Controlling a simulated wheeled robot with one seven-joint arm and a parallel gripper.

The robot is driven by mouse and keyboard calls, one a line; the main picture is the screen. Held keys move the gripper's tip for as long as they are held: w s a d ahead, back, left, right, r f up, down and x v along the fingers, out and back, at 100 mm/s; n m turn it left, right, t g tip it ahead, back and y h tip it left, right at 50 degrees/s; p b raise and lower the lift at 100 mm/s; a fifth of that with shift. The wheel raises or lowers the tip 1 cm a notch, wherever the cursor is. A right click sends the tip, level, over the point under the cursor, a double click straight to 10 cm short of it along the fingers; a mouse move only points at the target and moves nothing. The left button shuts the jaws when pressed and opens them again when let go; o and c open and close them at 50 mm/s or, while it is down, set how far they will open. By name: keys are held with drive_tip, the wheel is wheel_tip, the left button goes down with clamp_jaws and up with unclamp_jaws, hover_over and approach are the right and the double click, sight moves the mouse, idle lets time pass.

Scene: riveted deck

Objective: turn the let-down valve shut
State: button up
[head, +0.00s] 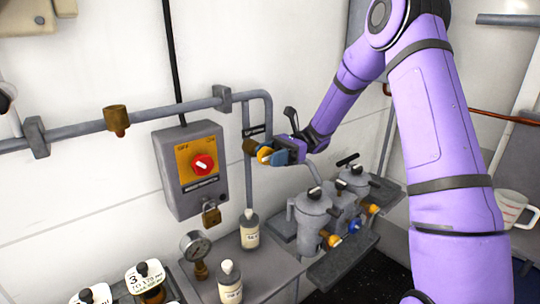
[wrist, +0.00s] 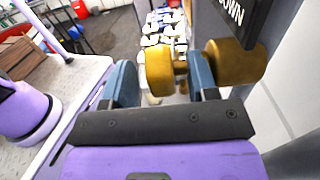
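The let-down valve is a brass valve (head: 249,146) on the grey pipe, under a dark label whose end reads "DOWN" in the wrist view. In the wrist view its brass body (wrist: 240,62) is at the upper right, partly behind my right finger, and a rounded brass knob (wrist: 160,74) shows between the fingers. My gripper (head: 272,155) is at the valve, its blue fingers apart. In the wrist view my gripper (wrist: 163,88) has a clear gap between the left finger and the knob. Contact on the right finger cannot be told.
A grey switch box (head: 190,170) with a red knob and a padlock (head: 211,213) is left of the valve. A measuring jug (head: 514,208) stands at the right.

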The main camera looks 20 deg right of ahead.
drive_tip(key=v, duration=1)
drive_tip(key=shift+w+d, duration=0.15)
drive_tip(key=shift+d, duration=0.25)
